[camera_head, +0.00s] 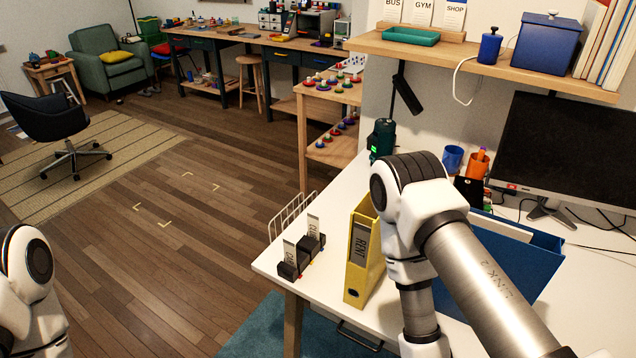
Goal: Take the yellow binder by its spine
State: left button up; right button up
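The yellow binder (355,282) stands upright near the left front part of the white desk (590,290). Its spine faces me and carries a grey label reading "RENT". My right arm comes in from the right, bends just right of the binder and runs down out of the bottom of the picture. It hides the binder's right side in part. My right gripper is out of the picture. Part of my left arm shows at the lower left edge, and its gripper is also out of the picture.
A black holder with cards (300,256) and a white wire rack (290,216) stand left of the binder. A blue box file (540,262) stands to the right, partly behind my arm. A dark green device (381,140), pen cup (476,165) and monitor (570,150) are farther back.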

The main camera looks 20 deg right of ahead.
aim_at(366, 264)
jog(key=j+z, duration=0.15)
jog(key=z, duration=0.25)
jog(key=i+j+z, duration=0.1)
jog(key=j+z, duration=0.25)
jog(key=l, duration=0.1)
